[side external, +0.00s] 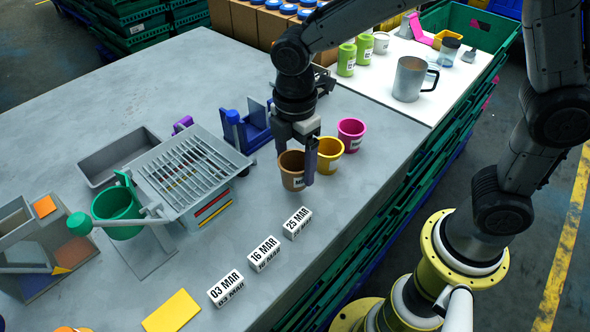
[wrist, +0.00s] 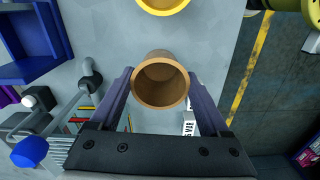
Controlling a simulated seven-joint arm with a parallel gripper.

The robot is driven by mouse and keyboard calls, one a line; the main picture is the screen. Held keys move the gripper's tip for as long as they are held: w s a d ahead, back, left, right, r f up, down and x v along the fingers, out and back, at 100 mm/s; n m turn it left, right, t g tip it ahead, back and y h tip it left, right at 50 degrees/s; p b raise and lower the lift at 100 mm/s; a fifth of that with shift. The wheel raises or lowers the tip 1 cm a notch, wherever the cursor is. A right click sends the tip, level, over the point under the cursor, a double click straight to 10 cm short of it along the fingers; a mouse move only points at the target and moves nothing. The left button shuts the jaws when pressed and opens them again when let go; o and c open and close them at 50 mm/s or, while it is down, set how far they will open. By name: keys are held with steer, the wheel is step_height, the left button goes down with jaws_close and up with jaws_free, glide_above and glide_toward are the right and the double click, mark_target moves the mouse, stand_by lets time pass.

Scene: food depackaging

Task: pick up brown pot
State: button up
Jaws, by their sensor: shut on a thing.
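The brown pot (side external: 291,172) stands in the row of pots on the grey table in the side external view, at its near end. It appears upright; I cannot tell whether its base touches the table. My gripper (side external: 296,160) points down over it, with one finger on each side. In the wrist view the pot (wrist: 161,82) sits between the two fingertips of my gripper (wrist: 160,85), its round opening facing the camera and empty. The fingers are shut on the pot's sides.
A yellow pot (side external: 329,155) stands close behind the brown pot, and a pink pot (side external: 351,134) beyond it. White date blocks (side external: 264,254) lie nearer the camera. A grey grated rack (side external: 185,172) and a blue holder (side external: 247,130) stand to the left.

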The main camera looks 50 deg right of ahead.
steer(key=s+d+r, duration=0.5)
steer(key=s+r, duration=0.5)
steer(key=s, duration=0.3)
steer(key=w+r, duration=0.1)
steer(key=w, duration=3.1)
steer(key=shift+w+a, duration=0.15)
steer(key=shift+w, duration=0.05)
step_height(320, 180, down, 8)
stand_by(0.6)
steer(key=shift+f, duration=1.15)
stand_by(1.2)
